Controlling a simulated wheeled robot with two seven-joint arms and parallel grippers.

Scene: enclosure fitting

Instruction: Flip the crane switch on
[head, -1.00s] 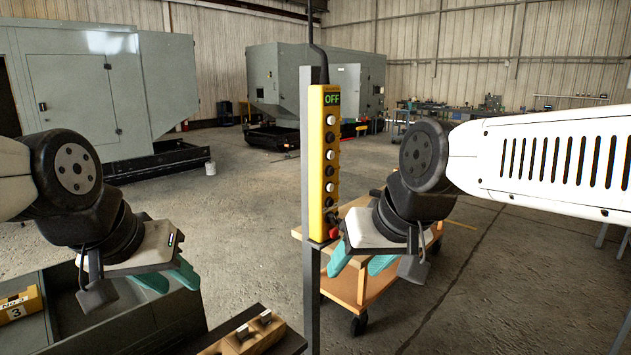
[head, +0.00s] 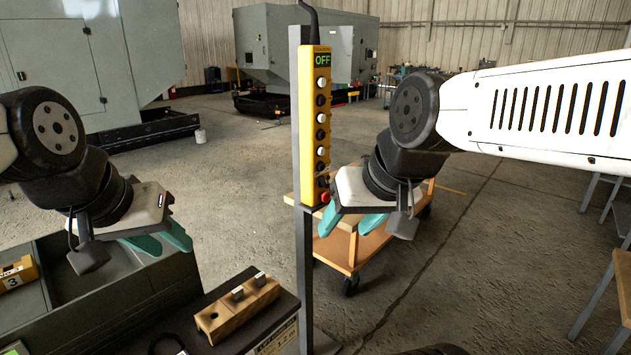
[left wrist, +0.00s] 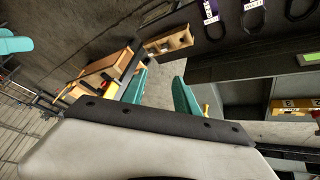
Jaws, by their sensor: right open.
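The yellow crane pendant (head: 316,125) hangs upright against a grey post in the head view. Its small display (head: 322,60) reads OFF in green. Below it runs a column of white and black buttons, with a dark switch part and a red knob (head: 325,197) at the bottom. My right gripper (head: 358,226) is just right of and below the pendant's lower end, its teal fingers apart with nothing seen between them. My left gripper (head: 163,242) is at the left over the grey bin, its teal fingers apart and empty; they also show apart in the left wrist view (left wrist: 160,92).
The grey post (head: 302,250) stands in front of a wooden cart (head: 345,250). A wooden block (head: 237,308) with slots lies on a dark bench at the lower middle. A grey bin (head: 130,300) holds a yellow piece marked 3.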

